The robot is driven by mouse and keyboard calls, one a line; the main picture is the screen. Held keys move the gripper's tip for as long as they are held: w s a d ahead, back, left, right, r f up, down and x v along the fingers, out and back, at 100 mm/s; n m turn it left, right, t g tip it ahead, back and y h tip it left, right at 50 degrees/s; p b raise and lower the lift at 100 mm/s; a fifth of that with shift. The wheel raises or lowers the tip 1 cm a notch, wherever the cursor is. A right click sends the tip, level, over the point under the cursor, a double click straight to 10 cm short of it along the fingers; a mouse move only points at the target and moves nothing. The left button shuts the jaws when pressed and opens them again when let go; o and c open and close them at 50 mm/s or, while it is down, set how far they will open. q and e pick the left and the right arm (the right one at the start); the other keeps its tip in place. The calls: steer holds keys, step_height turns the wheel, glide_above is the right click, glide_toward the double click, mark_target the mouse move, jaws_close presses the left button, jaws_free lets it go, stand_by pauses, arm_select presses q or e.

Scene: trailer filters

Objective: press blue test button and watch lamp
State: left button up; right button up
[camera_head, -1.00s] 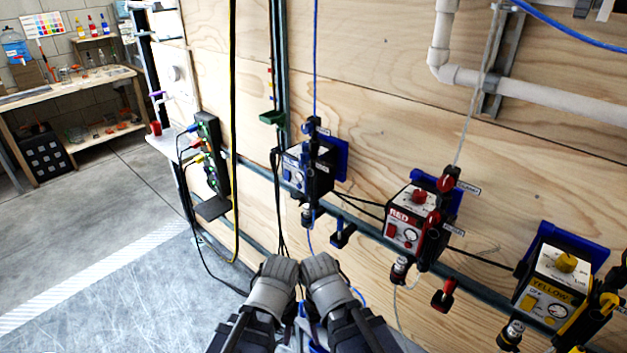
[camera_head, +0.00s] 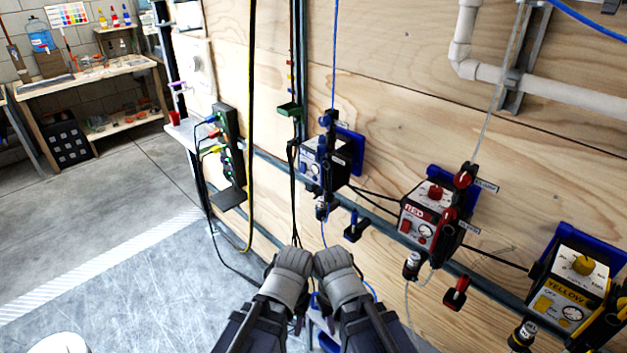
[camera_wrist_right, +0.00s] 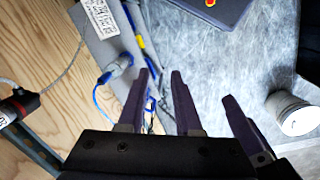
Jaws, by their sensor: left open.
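The blue control box (camera_head: 327,162) is on the plywood wall, mid-view in the head view, with a blue panel behind it. A small blue button (camera_head: 305,168) and a round gauge show on its front face. I cannot tell which part is its lamp. My left gripper (camera_head: 298,323) is open and low in the head view, below the blue box and well apart from it. My right gripper (camera_wrist_right: 163,90) is open and empty in the right wrist view, above a blue cable and grey surfaces. In the head view it is mostly hidden under its wrist.
A red box (camera_head: 432,215) and a yellow box (camera_head: 572,285) are further right along the wall rail. A black socket strip (camera_head: 229,150) with plugs and hanging cables is left. A white cylinder (camera_wrist_right: 292,113) shows in the right wrist view.

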jaws_close()
stand_by(1.3)
